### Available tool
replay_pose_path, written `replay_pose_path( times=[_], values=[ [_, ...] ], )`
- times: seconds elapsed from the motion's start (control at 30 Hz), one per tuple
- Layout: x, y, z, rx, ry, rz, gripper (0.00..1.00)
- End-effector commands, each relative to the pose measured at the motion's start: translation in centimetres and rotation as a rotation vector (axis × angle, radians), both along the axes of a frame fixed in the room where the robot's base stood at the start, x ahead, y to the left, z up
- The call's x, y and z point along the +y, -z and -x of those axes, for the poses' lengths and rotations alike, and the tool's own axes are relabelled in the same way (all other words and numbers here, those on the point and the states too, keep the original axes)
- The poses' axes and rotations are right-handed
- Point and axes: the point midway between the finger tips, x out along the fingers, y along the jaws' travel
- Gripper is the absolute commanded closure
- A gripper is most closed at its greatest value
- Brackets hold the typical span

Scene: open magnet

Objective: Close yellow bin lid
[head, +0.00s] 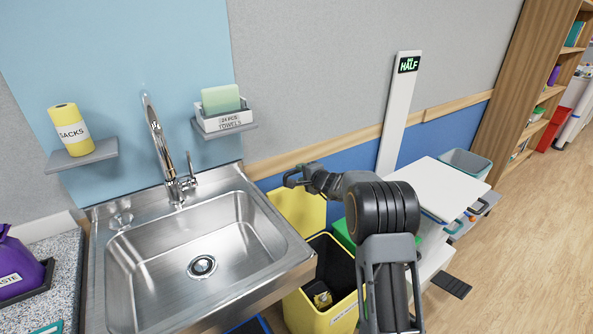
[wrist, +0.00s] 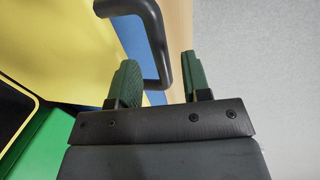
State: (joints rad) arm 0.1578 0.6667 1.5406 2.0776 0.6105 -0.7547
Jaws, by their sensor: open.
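The yellow bin (head: 322,318) stands right of the sink, with a dark inside and some item in it. Its yellow lid (head: 303,212) is raised, standing up behind the opening near the wall. In the wrist view the yellow lid (wrist: 55,40) fills the upper left, and a dark bent handle (wrist: 158,45) reaches down between my fingers. My gripper (wrist: 160,82) is open, its two green-padded fingers on either side of the handle bar, with gaps visible. In the head view my gripper (head: 294,178) is at the lid's top edge, small and partly hidden by my arm.
The steel sink (head: 203,250) with its tap is close on the left. A green bin (head: 344,236) is beside the yellow one, partly behind my arm. A white-topped cart (head: 440,188) stands to the right. The wall is just behind the lid; open floor lies far right.

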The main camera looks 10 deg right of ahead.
Motion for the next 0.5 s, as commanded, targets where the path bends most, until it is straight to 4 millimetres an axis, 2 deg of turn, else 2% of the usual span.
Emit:
replay_pose_path(
  times=[0.2, 0.5],
  values=[
    [1.1, 0.6, -2.3, 0.001, -0.003, 0.001, 0.56],
    [1.7, 1.0, -3.3, 0.0, -0.004, 0.0, 0.56]
  ],
)
